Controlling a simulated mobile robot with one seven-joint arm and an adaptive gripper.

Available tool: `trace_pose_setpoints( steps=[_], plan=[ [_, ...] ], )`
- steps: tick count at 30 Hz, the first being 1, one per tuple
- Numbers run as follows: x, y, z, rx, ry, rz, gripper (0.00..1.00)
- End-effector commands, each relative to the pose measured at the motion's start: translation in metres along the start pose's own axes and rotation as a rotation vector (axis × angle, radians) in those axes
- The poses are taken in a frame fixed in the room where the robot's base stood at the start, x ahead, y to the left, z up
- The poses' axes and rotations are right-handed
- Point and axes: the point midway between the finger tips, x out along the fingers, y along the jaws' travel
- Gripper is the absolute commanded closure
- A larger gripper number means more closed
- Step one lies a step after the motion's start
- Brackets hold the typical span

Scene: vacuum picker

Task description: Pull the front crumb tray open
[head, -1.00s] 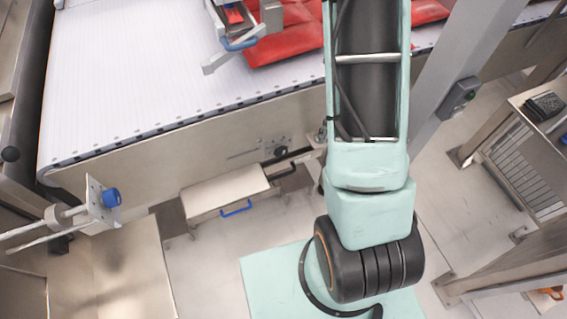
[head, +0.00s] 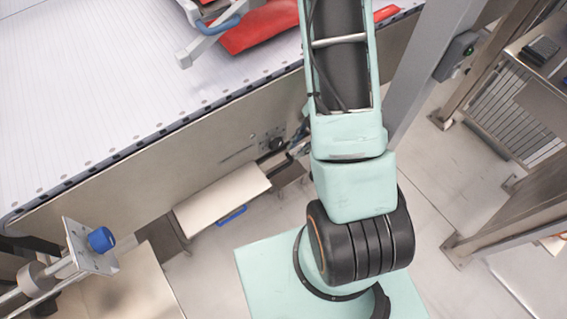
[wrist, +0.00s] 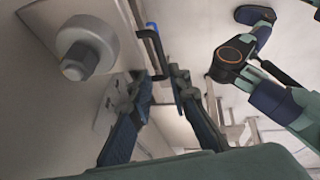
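The front crumb tray (head: 220,195) is a pale metal box low under the near side of the conveyor in the head view. Its blue handle (head: 232,216) is on its near edge, and the tray looks closed. In the wrist view a blue bar (wrist: 152,48), which looks like this handle, stands just beyond my gripper (wrist: 160,76). My gripper's two dark fingers are apart, with a gap between the tips. The bar's near end reaches toward that gap; I cannot tell whether it touches a finger. In the head view my arm hides the gripper.
The conveyor's side panel (head: 150,177) runs above the tray, with red packs (head: 262,27) on the belt. A bracket with a blue knob (head: 101,239) stands at lower left. A grey post (head: 428,75) rises at right. A round metal fitting (wrist: 86,46) is left of the fingers.

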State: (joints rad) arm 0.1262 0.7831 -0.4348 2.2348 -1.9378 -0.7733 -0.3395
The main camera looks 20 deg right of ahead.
Motion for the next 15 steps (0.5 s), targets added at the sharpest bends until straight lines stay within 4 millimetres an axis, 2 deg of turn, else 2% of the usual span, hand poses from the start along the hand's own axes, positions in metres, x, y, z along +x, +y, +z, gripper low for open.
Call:
trace_pose_setpoints(
  steps=[9, 15],
  plan=[
    [0.063, -0.002, 0.0, -0.003, 0.003, -0.003, 0.83],
    [0.089, -0.001, 0.0, -0.003, 0.001, -0.001, 0.83]
  ],
)
